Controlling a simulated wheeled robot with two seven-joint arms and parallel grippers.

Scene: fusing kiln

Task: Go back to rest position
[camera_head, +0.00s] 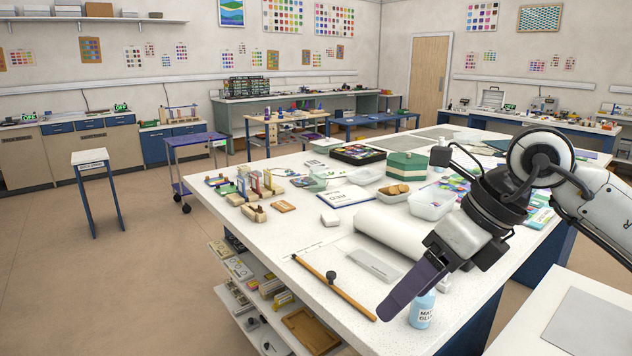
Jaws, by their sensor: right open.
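My right arm comes in from the right, and its gripper (402,298) hangs over the near right part of the big white worktable (290,240). Its dark purple finger points down and left, and the two fingers overlap from this angle. The gripper is open, and I see nothing held in it. A bottle labelled as glue (422,311) stands just right of the fingertip in the picture; I cannot tell the gap between them. My left gripper is out of view.
A white roll (388,228), a wooden bar (335,287) and a clear tub (431,204) lie near my right arm. Several glass pieces and boxes crowd the table's far half. A purple cart (196,139) and a small stand (90,158) are left. The left floor is open.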

